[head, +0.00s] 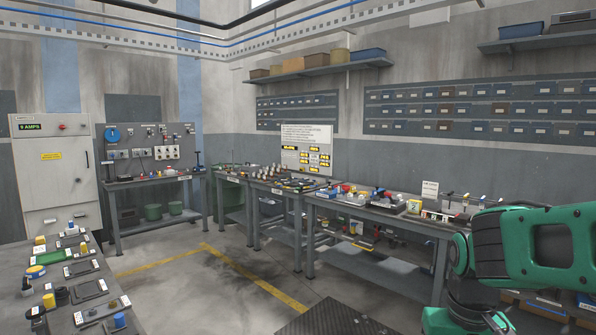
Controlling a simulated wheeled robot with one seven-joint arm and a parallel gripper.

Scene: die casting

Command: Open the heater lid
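I cannot make out the heater or its lid with certainty in the head view; the items on the tables are too small to tell apart. My green and black arm shows at the lower right, in front of the right workbench. My gripper is outside the picture, so its state does not show.
A right workbench (370,211) and a back-left workbench (150,182) carry many small items. A near table (50,300) with several dark plates stands at lower left. A grey cabinet (58,170) is at left. Open floor (215,290) with yellow lines lies between.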

